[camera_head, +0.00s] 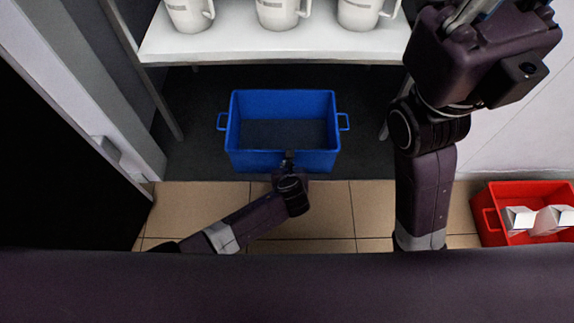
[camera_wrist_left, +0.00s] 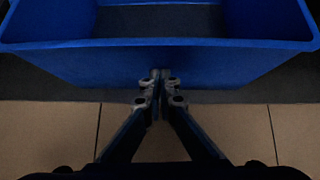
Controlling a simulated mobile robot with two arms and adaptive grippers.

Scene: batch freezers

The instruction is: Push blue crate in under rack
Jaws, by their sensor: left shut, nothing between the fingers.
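The blue crate (camera_head: 256,160) is an open box with a handle at each end. It stands on the dark floor in front of and partly below the white rack (camera_head: 270,45), and no contents show in it. My left gripper (camera_head: 289,157) is at the middle of the crate's near wall. In the left wrist view the crate's near wall (camera_wrist_left: 100,66) fills the upper part, and the fingertips (camera_wrist_left: 161,76) are shut together, empty, right at that wall. Whether they touch it I cannot tell. My right arm is raised at the right of the head view; its fingertips are out of frame.
White jugs (camera_head: 278,12) stand on the rack's shelf. A red crate (camera_head: 490,218) with cartons is on the tiled floor at the right. A grey cabinet or door edge (camera_head: 95,105) borders the left. Rack legs stand on both sides of the blue crate.

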